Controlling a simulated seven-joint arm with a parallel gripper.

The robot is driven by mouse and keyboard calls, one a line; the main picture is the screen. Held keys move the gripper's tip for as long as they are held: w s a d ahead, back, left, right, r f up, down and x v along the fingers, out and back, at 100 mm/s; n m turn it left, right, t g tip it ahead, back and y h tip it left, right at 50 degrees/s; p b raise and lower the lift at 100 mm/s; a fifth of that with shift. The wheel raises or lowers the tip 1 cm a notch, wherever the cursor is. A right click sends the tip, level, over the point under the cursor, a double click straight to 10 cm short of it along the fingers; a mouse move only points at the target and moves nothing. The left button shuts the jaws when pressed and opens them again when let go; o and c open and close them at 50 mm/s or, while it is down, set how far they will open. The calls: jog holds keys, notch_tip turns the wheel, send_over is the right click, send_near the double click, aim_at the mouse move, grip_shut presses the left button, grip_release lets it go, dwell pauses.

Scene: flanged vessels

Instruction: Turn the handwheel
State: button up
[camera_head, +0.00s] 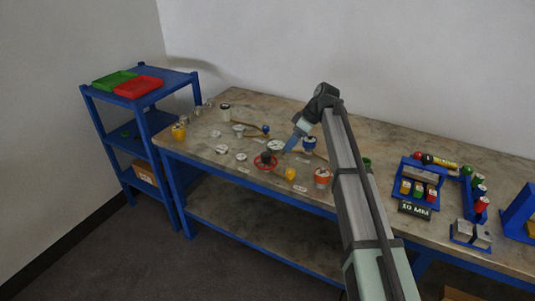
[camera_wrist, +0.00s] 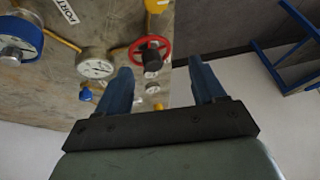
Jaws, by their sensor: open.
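The handwheel (camera_head: 265,161) has a red rim and a dark hub, and sits near the front edge of the workbench. In the wrist view the handwheel (camera_wrist: 138,45) lies just beyond the fingertips, its dark hub facing me. My gripper (camera_head: 290,146) is above the bench, up and to the right of the handwheel in the head view. In the wrist view my gripper (camera_wrist: 160,66) has its two blue fingers spread apart with nothing between them. The fingers appear apart from the wheel; the exact distance is unclear.
A round gauge (camera_wrist: 96,68) is beside the handwheel, and a blue-rimmed fitting (camera_wrist: 20,38) is farther left. Yellow (camera_head: 290,174) and orange (camera_head: 322,177) fittings stand to the right of the wheel. A blue shelf (camera_head: 140,90) with red and green trays stands at the left.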

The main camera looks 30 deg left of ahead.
aim_at(267, 154)
jog(key=w+a+r+n+g+h, duration=0.1)
jog(key=w+a+r+n, duration=0.1)
jog(key=a+n, duration=0.15)
jog(key=w+a+r+n+h, duration=0.1)
jog(key=w+a+r+n, duration=0.1)
jog(key=a+n, duration=0.15)
jog(key=shift+n, duration=0.5)
jog(key=x, duration=1.4)
jog(key=shift+s+d+f, duration=0.15)
jog(key=shift+d, duration=0.1)
jog(key=c, duration=1.1)
